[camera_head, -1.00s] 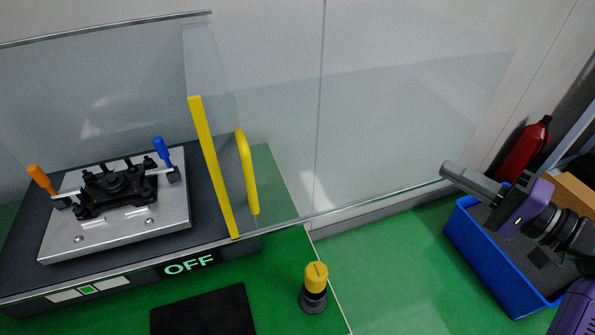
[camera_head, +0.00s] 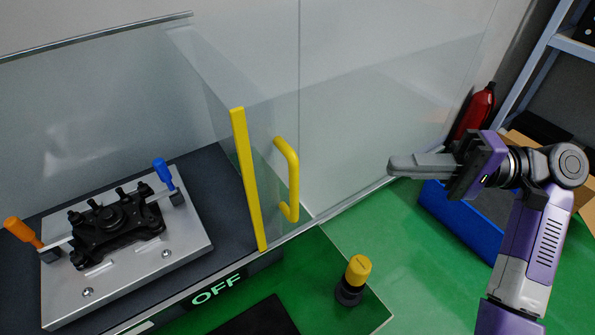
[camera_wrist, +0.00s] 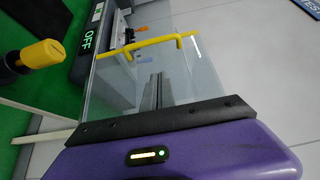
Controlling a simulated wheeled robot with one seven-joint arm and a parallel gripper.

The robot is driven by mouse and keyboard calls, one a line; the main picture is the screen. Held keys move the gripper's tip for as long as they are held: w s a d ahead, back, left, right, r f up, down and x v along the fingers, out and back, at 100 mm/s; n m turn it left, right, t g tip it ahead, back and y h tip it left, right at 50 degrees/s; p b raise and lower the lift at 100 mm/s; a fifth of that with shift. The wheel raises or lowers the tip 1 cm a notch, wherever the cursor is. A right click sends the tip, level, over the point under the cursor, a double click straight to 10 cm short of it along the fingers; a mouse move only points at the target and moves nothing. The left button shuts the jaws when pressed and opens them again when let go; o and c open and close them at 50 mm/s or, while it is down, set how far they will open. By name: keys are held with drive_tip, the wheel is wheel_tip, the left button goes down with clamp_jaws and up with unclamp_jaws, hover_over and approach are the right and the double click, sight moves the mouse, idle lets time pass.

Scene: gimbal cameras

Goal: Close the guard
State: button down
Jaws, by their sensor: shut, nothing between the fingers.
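The guard is a clear panel (camera_head: 350,120) with a yellow edge strip (camera_head: 248,180) and a yellow bar handle (camera_head: 290,180). The strip stands at the right end of the machine base, and the panel extends right beyond it. The fixture (camera_head: 115,228) on the left is uncovered in front. My gripper (camera_head: 392,166) is shut and empty, to the right of the handle and apart from it. In the wrist view, the handle (camera_wrist: 160,43) lies beyond the closed fingers (camera_wrist: 157,80), seen through the clear panel.
A yellow-topped knob (camera_head: 354,275) stands on the green surface in front of the machine. It also shows in the wrist view (camera_wrist: 40,54). A lit "OFF" sign (camera_head: 216,289) is on the base front. A blue bin (camera_head: 460,222) and a red extinguisher (camera_head: 477,108) are behind my arm.

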drive_tip(key=s+a+p, duration=0.2)
drive_tip(key=a, duration=1.1)
drive_tip(key=shift+s+p, duration=0.15)
drive_tip(key=shift+p, duration=0.15)
